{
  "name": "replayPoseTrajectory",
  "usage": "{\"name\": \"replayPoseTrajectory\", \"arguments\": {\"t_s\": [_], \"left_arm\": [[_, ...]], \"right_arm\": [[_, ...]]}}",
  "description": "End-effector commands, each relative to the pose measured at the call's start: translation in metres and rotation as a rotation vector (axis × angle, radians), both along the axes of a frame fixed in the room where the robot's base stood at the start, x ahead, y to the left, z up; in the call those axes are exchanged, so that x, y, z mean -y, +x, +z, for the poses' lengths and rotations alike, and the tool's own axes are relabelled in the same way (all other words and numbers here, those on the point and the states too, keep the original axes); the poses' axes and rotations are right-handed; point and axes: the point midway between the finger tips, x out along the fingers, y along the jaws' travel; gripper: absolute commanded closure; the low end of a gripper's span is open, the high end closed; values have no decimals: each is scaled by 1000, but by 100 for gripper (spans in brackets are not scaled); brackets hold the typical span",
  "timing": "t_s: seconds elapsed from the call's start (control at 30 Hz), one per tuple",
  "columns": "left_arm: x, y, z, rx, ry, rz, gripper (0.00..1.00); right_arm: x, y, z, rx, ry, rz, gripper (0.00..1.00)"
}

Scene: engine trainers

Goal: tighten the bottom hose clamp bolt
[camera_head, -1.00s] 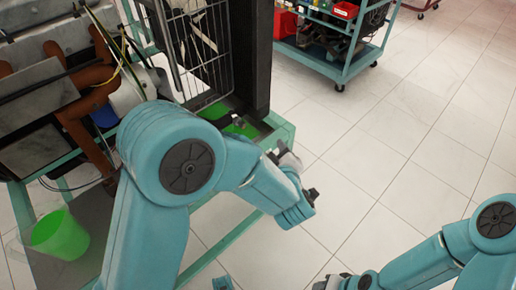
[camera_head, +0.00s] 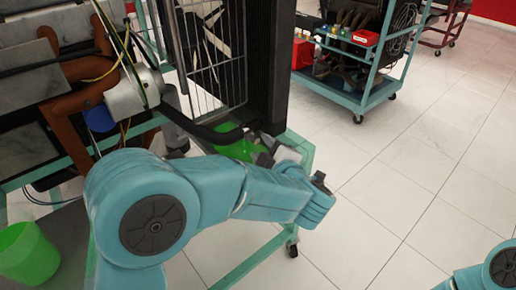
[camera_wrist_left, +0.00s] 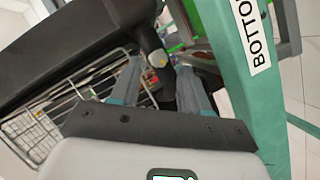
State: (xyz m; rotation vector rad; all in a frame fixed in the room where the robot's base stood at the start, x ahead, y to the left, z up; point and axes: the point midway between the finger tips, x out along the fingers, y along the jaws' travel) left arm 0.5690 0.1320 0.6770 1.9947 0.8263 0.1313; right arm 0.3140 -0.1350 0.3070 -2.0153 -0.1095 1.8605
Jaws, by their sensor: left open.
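My left gripper (camera_head: 264,150) is at the lower edge of the black radiator (camera_head: 268,65) in the head view, beside the end of the black lower hose (camera_head: 205,132). In the left wrist view its two grey fingers (camera_wrist_left: 158,82) are open and apart. Between and just beyond them is the dark hose end (camera_wrist_left: 148,38) with a small pale yellowish bolt-like piece (camera_wrist_left: 158,59), probably the clamp bolt. I cannot tell whether a finger touches it. A label starting "BOTTO" (camera_wrist_left: 250,35) is on the teal frame beside the gripper. My right gripper is out of view.
The engine stand's teal frame (camera_head: 245,262) runs below my left arm. A wire fan guard (camera_head: 215,55) stands left of the radiator. A green bucket (camera_head: 28,252) is at lower left. A teal cart (camera_head: 350,98) stands behind; the floor at right is clear.

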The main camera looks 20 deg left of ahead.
Motion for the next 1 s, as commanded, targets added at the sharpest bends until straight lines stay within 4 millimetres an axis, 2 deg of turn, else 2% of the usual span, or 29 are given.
{"name": "replayPoseTrajectory", "arguments": {"t_s": [0.1,0.23,0.57,0.6,0.67,0.7,0.73,1.0], "left_arm": [[-14,16,-8,-1,0,4,54],[-22,27,-9,0,1,2,54],[-25,31,-9,-1,1,2,54],[-24,31,-9,-1,1,2,61],[-24,31,-9,-1,1,2,80],[-24,31,-9,-1,1,2,93],[-24,31,-9,-1,1,2,100],[-24,31,-6,-12,8,1,100]], "right_arm": [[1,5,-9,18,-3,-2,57],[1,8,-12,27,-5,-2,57],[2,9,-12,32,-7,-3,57],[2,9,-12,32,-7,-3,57],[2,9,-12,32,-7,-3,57],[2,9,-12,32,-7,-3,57],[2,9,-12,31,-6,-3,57],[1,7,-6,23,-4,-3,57]]}}
